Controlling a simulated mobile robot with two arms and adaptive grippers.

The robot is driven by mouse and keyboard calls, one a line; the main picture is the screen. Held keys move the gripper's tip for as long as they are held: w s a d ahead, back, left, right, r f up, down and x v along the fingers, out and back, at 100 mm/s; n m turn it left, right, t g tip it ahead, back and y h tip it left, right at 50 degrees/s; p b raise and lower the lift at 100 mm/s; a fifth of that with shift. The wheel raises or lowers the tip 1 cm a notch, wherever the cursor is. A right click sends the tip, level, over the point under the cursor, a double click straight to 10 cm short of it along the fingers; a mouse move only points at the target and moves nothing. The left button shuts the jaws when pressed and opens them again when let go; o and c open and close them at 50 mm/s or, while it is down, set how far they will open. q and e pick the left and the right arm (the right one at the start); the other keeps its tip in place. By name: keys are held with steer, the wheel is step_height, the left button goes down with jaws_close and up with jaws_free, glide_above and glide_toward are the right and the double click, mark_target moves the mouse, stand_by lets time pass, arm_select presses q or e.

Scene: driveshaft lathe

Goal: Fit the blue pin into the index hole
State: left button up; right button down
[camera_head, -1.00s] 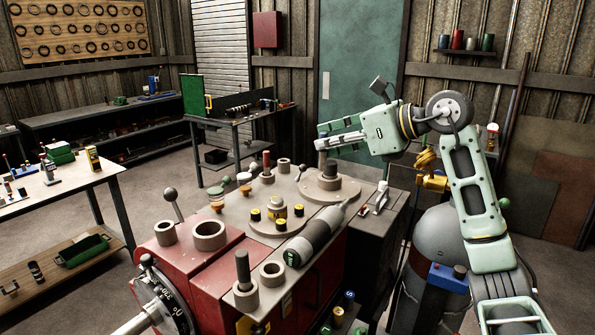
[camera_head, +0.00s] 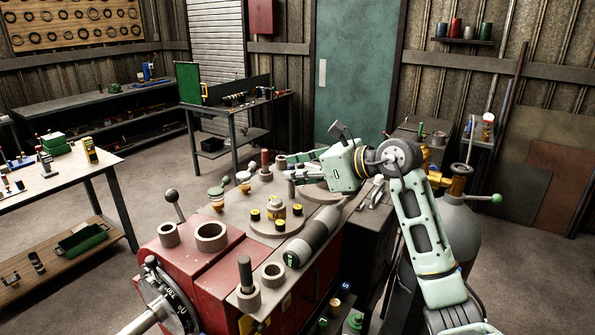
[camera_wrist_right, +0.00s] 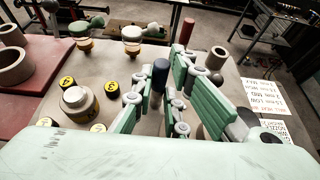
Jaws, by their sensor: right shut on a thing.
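My right gripper (camera_head: 289,168) is low over the back part of the lathe's grey top (camera_head: 237,216). In the right wrist view its green fingers stand on both sides of a blue pin (camera_wrist_right: 160,76), and it is shut on this pin. The pin stands roughly upright, its dark blue top showing between the fingertips. Whether its lower end touches the surface cannot be told. A round flange (camera_head: 319,194) lies under the hand, mostly hidden. The index hole cannot be made out. My left gripper is not in view.
A tall ball-topped lever (camera_head: 172,200) stands at the front left. A workbench (camera_head: 60,181) is far left.

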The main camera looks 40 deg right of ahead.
steer(key=shift+f+b, duration=0.3)
steer(key=c, duration=1.7)
jaws_free()
steer(key=shift+r, duration=0.1)
steer(key=shift+c, duration=0.2)
